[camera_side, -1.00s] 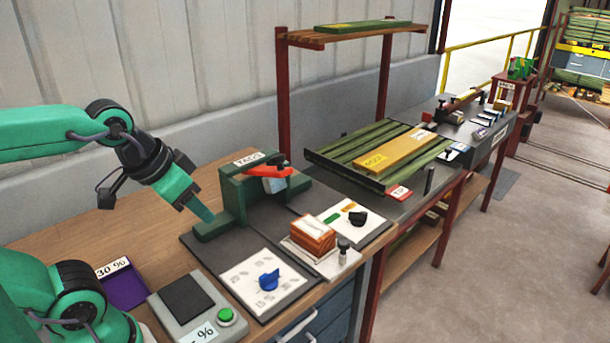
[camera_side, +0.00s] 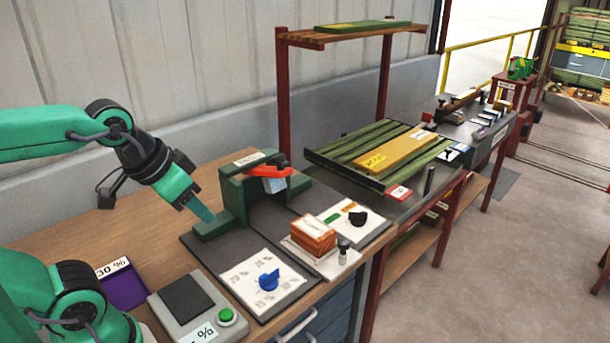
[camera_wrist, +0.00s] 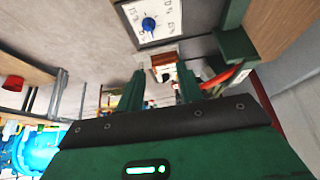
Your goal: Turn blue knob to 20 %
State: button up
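The blue knob (camera_side: 268,281) sits on a white dial plate (camera_side: 246,294) with small percent marks, near the front edge of the bench. The marks are too small to read surely, so I cannot tell its setting. The knob also shows at the top of the wrist view (camera_wrist: 149,24). My gripper (camera_side: 207,215) is up and left of the knob in the side view, apart from it, by the green block's base. In the wrist view, my gripper's two fingers (camera_wrist: 159,80) stand apart with nothing held between them.
A green block with a red handle (camera_side: 268,171) stands behind the dial. An orange box (camera_side: 313,235) and a black knob (camera_side: 357,217) are to the right. A grey box with a green button (camera_side: 226,315) and a purple tray (camera_side: 123,290) lie left.

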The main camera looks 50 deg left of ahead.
jog(key=shift+o, duration=0.2)
jog(key=o, duration=0.7)
jog(key=shift+w, duration=0.1)
jog(key=m+g, duration=0.5)
jog(key=m, duration=1.2)
send_near(269, 272)
jog(key=shift+a, duration=0.1)
jog(key=shift+w+f+m+g, duration=0.25)
jog(key=shift+f+m+g, duration=0.05)
jog(key=shift+f+m, duration=0.2)
jog(key=shift+f, duration=3.9)
